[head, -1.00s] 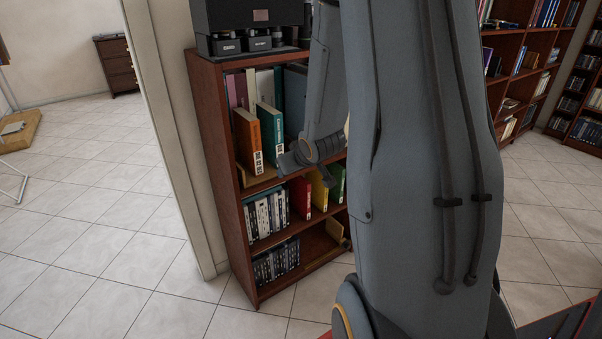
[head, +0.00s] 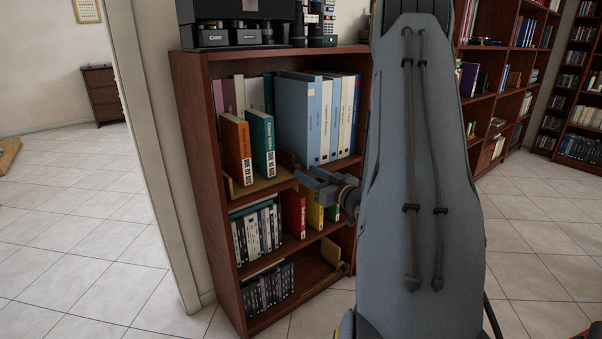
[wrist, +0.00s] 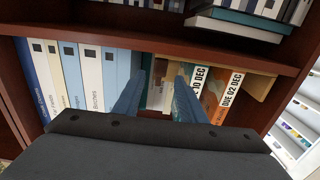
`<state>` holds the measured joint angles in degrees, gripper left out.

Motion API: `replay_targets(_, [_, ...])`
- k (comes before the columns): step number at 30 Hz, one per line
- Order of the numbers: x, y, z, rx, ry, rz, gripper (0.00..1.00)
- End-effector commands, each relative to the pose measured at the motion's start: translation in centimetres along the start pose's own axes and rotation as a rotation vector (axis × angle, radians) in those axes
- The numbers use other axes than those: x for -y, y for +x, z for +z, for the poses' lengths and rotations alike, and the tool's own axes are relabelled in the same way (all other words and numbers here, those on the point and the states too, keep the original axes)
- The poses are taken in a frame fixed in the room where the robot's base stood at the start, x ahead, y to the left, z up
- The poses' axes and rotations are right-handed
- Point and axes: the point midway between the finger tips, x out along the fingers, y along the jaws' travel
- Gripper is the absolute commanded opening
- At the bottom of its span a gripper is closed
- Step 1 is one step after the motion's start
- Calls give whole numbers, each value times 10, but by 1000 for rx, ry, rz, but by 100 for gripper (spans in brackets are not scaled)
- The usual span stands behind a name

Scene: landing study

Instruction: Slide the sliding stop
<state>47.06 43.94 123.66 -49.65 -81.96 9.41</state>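A light wooden rack (head: 258,188) on the upper shelf holds an orange book (head: 237,150) and a teal book (head: 262,143), both leaning. A small wooden upright piece (head: 286,158), seemingly the sliding stop, shows just right of the teal book and is partly hidden. My gripper (head: 312,182) is open in front of the shelf edge, to the right of and below that piece. In the wrist view, which looks upside down, my gripper's fingers (wrist: 158,98) are apart, in front of the rack end by the teal book. I see nothing held, and cannot tell contact.
Blue and white binders (head: 318,118) stand right of the rack. The shelf below holds several books, including a red one (head: 294,212) and a yellow one (head: 314,213). Another wooden holder (head: 325,262) is on the bottom shelf. A wall edge (head: 150,150) borders the bookcase on the left.

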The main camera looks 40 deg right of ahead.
Motion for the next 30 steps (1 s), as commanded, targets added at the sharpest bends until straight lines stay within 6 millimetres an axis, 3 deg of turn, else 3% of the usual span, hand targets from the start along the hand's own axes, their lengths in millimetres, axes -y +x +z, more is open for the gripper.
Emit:
replay_targets(7, [1,33,1,0,-1,-2,38])
replay_targets(19, [0,40,0,1,0,1,38])
replay_targets(26, [0,40,0,1,0,1,0])
replay_targets(30, [0,40,0,1,0,1,0])
